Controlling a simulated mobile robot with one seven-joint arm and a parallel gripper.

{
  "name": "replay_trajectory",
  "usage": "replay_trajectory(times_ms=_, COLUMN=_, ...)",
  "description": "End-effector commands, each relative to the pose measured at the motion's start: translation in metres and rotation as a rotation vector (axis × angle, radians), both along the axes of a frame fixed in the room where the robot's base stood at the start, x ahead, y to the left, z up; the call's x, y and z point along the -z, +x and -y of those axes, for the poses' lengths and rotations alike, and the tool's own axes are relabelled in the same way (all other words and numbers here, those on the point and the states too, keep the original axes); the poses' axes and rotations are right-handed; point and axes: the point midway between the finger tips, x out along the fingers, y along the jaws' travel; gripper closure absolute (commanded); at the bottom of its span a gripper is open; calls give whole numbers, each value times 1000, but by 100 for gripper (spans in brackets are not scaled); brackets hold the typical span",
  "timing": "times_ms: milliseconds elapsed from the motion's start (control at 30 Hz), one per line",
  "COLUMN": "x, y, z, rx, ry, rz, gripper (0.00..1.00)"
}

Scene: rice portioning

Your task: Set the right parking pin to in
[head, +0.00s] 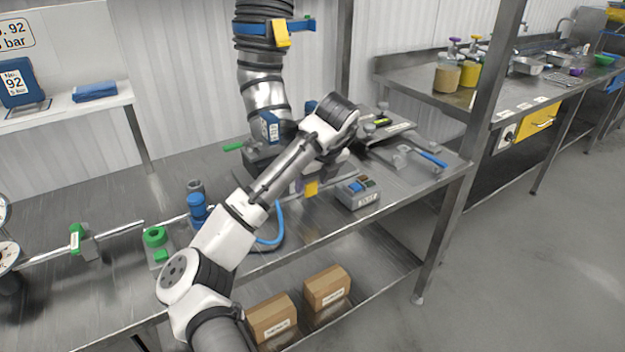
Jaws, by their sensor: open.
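My arm reaches from the bottom of the head view up to the dosing machine (264,95) on the steel bench. My gripper (334,166) is partly seen below my wrist, at the machine's lower right side. It is open, and no object shows in it. Its fingertips are hard to make out against the machine. I cannot pick out the right parking pin with certainty. My wrist and forearm cover part of the machine's base, so the pin's position, in or out, cannot be read. A yellow tag (312,188) shows just below my gripper.
A grey control box (358,191) with blue and red buttons stands near the bench's front edge. A blue-handled tool (432,159) lies to its right. A blue hose (273,236) curves in front. Cartons (327,288) sit on the lower shelf. A steel post (478,100) rises at right.

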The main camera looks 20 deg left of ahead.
Motion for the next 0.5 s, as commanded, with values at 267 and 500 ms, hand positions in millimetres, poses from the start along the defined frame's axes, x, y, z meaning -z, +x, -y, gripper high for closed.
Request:
replay_trajectory(times_ms=267, x=5, y=1, z=-1, rx=0, ry=0, rz=0, gripper=47)
replay_trajectory(times_ms=500, x=4, y=1, z=-1, rx=0, ry=0, rz=0, gripper=70)
